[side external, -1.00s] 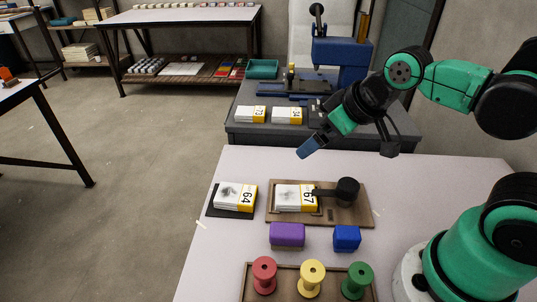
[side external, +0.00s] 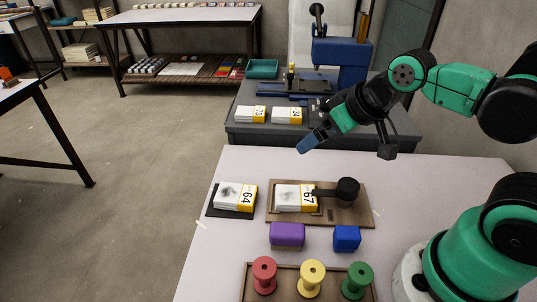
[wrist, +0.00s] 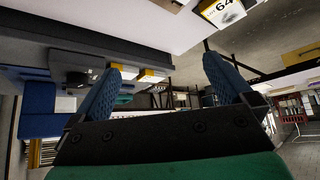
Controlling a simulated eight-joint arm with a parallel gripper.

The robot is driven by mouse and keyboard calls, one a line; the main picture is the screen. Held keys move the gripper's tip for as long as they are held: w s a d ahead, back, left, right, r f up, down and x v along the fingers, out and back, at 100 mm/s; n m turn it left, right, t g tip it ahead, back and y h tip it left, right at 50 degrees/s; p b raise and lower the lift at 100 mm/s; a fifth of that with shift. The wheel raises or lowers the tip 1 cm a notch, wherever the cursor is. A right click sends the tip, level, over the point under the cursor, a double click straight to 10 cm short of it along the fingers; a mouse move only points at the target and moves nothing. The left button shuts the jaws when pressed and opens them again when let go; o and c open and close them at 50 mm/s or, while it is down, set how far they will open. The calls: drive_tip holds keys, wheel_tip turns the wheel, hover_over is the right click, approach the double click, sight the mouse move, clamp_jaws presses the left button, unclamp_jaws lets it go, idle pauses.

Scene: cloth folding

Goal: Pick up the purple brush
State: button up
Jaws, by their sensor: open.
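The purple brush (side external: 287,233) lies on the pale table, with a purple block-like top and a tan lower edge. It is in front of the wooden board, left of a blue block (side external: 347,238). My gripper (side external: 305,145) is above the far part of the table, well apart from the brush. In the wrist view my gripper (wrist: 165,85) shows two blue fingers spread wide with nothing between them. The brush does not show in the wrist view.
A wooden board (side external: 345,215) holds a stack marked 67 and a black-knobbed tool. A stack marked 64 (side external: 235,196) lies left of it. Red, yellow and green spools (side external: 312,278) stand in a tray at the front. The table's far right is clear.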

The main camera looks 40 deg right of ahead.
drive_tip(key=n+g, duration=0.6)
drive_tip(key=n, duration=1.8)
hover_over(287, 229)
drive_tip(key=f, duration=0.4)
drive_tip(key=d+f, duration=0.1)
drive_tip(key=f, duration=0.1)
drive_tip(key=shift+w, duration=0.3)
drive_tip(key=n, duration=0.1)
drive_tip(key=a+n+g, duration=0.1)
drive_tip(key=shift+s+f+n, duration=0.35)
drive_tip(key=shift+n, duration=0.05)
drive_tip(key=shift+f, duration=2.8)
drive_tip(key=c, duration=1.3)
